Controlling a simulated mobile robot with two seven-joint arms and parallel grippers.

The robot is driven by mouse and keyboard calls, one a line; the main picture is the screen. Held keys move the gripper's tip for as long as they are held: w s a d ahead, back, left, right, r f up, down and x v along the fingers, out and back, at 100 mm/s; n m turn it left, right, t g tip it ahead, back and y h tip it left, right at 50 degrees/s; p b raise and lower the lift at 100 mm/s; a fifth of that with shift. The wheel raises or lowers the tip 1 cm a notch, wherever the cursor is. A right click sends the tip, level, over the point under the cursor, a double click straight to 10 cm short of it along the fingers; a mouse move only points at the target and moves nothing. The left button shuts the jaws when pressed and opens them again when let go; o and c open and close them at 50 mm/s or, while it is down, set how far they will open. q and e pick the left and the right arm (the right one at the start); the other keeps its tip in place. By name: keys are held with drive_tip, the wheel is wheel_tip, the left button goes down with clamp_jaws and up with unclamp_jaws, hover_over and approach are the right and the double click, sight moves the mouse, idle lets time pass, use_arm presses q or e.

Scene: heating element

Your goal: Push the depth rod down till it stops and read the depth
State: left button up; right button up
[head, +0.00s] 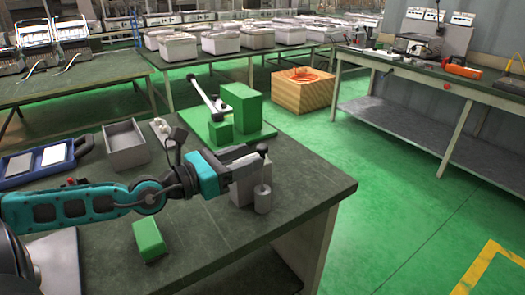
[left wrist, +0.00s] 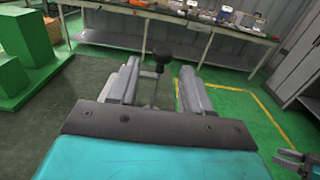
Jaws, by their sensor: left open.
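The depth rod is thin, with a dark knob (left wrist: 163,50) on top; the knob also shows in the head view (head: 262,148). In the left wrist view the rod stands between the two fingers, with a gap to the finger on each side. My left gripper (head: 248,160) is open over a grey block (head: 242,189) near the table's right side. A short grey cylinder (head: 262,200) stands against the block. The rod's lower end and any depth marks are hidden or too small to read. A dark jaw-like part (left wrist: 298,163), probably my right gripper, is cut off at the lower right.
A green block (head: 150,240) lies on the dark table (head: 205,232) in front of my left arm. A grey open box (head: 125,150), a blue-framed panel (head: 50,158) and a green stepped stand (head: 240,110) are farther back. The table's right edge is close to the grey block.

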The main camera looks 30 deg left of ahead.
sight(263, 152)
use_arm(q)
drive_tip(key=shift+p+x, duration=1.15)
drive_tip(key=shift+x, duration=1.2)
drive_tip(key=shift+d, duration=0.1)
clamp_jaws()
